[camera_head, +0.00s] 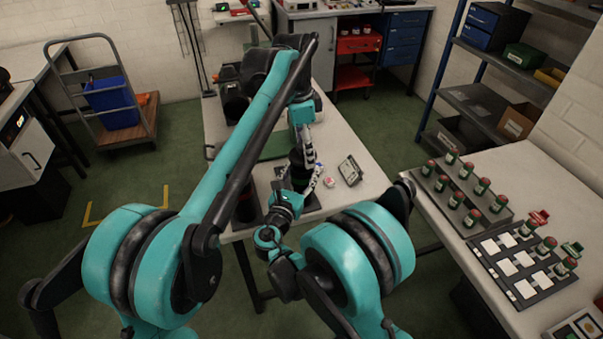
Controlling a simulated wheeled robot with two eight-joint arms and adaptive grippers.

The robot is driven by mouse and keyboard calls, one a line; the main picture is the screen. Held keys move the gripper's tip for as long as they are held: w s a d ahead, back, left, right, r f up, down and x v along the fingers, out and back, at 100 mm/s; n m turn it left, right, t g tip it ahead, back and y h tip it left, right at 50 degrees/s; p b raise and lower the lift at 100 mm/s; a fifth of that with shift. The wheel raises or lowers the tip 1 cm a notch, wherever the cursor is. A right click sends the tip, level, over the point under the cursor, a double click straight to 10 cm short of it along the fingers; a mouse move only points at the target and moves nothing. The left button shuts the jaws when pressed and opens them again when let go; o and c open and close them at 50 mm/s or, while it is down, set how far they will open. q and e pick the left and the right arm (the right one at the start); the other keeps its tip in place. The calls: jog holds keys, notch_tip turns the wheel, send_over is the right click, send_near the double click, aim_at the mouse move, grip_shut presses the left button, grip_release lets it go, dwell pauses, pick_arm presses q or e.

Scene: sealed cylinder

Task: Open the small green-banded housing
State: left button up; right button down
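A dark cylindrical body (299,172) stands on the middle table between my two grippers. No green band can be made out on it, so I cannot tell whether it is the small green-banded housing. My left gripper (308,153) reaches down over its top from the far side. My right gripper (314,181) comes up from the front, close to its right side. The fingers are small and overlap the dark body, so I cannot tell whether either gripper is open, shut or touching it.
The middle table (362,191) also holds a small display device (350,171), a small red-and-white item (329,182) and a dark cylinder (246,208) at left. The right table has a rack (440,190) of several red-topped cylinders and a dark tray (520,285) with white cards.

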jog(key=shift+f, duration=0.1)
jog(key=c, duration=0.5)
grip_release()
jog(key=shift+c, duration=0.2)
